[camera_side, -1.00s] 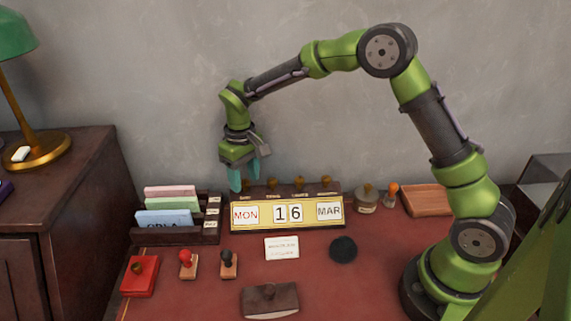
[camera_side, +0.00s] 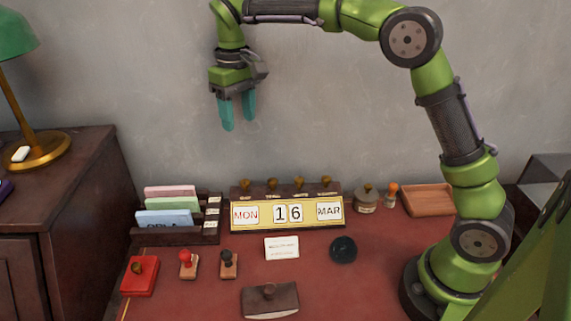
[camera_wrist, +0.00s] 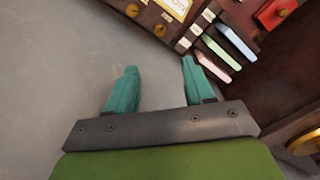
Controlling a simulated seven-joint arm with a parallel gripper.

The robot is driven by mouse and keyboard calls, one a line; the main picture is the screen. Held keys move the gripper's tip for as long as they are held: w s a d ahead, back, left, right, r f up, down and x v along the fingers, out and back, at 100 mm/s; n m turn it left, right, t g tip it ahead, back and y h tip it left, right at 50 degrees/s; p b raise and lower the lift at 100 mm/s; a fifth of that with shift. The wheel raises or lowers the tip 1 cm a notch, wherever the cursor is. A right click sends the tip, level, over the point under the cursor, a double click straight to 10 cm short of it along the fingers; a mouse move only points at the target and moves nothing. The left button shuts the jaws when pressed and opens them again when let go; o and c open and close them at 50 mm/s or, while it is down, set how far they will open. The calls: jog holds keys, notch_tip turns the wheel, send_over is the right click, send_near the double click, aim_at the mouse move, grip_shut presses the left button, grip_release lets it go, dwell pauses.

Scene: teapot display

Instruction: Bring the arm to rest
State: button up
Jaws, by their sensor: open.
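My gripper (camera_side: 238,118) hangs in the air in front of the grey wall, well above the desk, with its teal fingers pointing down. In the wrist view its two fingers (camera_wrist: 156,85) stand apart with nothing between them. My arm arches from its base at the right of the desk up and over to the left. The calendar (camera_side: 287,214) on the desk reads MON 16 MAR and stands below and to the right of the gripper.
A card rack (camera_side: 180,236) stands left of the calendar. A red box (camera_side: 140,277), two stamps (camera_side: 188,265), a blotter (camera_side: 270,299), a white card (camera_side: 282,248) and a dark round pad (camera_side: 343,249) lie in front. A green lamp (camera_side: 38,150) stands far left. The air around the gripper is clear.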

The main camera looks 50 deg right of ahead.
jog(key=s+d+r+m+t+y, duration=0.1)
jog(key=s+r+t, duration=0.15)
jog(key=s, duration=0.45)
jog(key=s+d+r+t, duration=0.1)
jog(key=s+r, duration=0.2)
jog(key=s, duration=0.3)
jog(key=s+d+f+m+t+y, duration=0.1)
jog(key=s+f+m+t, duration=0.2)
jog(key=s, duration=0.8)
notch_tip(320, 180, down, 3)
jog(key=shift+s+d+r+t, duration=0.15)
jog(key=shift+s+d+t, duration=0.1)
jog(key=shift+s+t, duration=0.15)
